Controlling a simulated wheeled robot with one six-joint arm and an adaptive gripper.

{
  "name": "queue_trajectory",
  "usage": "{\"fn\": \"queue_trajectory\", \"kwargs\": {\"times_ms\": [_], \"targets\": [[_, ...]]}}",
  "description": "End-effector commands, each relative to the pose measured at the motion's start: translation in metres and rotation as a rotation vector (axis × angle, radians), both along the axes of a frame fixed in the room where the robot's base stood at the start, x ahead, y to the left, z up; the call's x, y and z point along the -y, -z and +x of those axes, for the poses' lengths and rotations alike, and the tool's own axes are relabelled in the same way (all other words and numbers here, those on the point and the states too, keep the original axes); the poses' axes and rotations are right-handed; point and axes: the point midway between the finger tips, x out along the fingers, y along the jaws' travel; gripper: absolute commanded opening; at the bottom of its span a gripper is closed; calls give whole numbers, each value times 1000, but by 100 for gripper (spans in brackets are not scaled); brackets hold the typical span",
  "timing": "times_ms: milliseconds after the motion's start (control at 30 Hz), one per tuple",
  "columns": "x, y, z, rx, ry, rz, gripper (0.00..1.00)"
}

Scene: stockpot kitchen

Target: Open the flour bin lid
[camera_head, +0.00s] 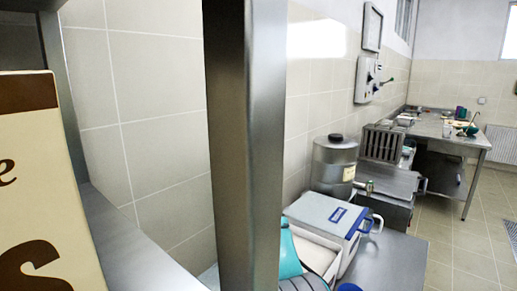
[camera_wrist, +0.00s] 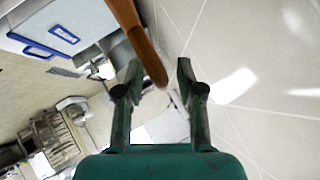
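A pale grey-white bin (camera_head: 325,210) with a blue label and blue handles sits on the low steel counter, right of the post in the head view. It looks like the flour bin, but its label is too small to read. Its top looks covered. In the wrist view the bin (camera_wrist: 88,14) is at the upper left, tilted. My gripper (camera_wrist: 158,74) is open, its two dark fingers apart and apart from the bin. A brown rod-like handle (camera_wrist: 136,38) comes down from the top edge, its end showing between the fingertips; I cannot tell its depth.
A steel post (camera_head: 245,150) blocks the middle of the head view. A cream box (camera_head: 35,170) stands on the left shelf. A steel canister (camera_head: 334,165) and a metal appliance (camera_head: 390,180) stand behind the bin. The counter (camera_head: 395,262) right of the bin is bare.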

Motion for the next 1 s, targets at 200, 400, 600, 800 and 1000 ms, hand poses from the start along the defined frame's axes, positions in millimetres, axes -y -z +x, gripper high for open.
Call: {"fn": "queue_trajectory", "kwargs": {"times_ms": [200, 400, 600, 800, 1000], "targets": [[-1, -1, -1, 1, -1, 0, 37], [-4, -13, -15, 3, -2, 1, 37], [-8, -33, -39, 4, -1, 2, 37], [-11, -45, -55, 1, -1, 0, 37], [-11, -47, -58, 0, 0, 0, 37]]}}
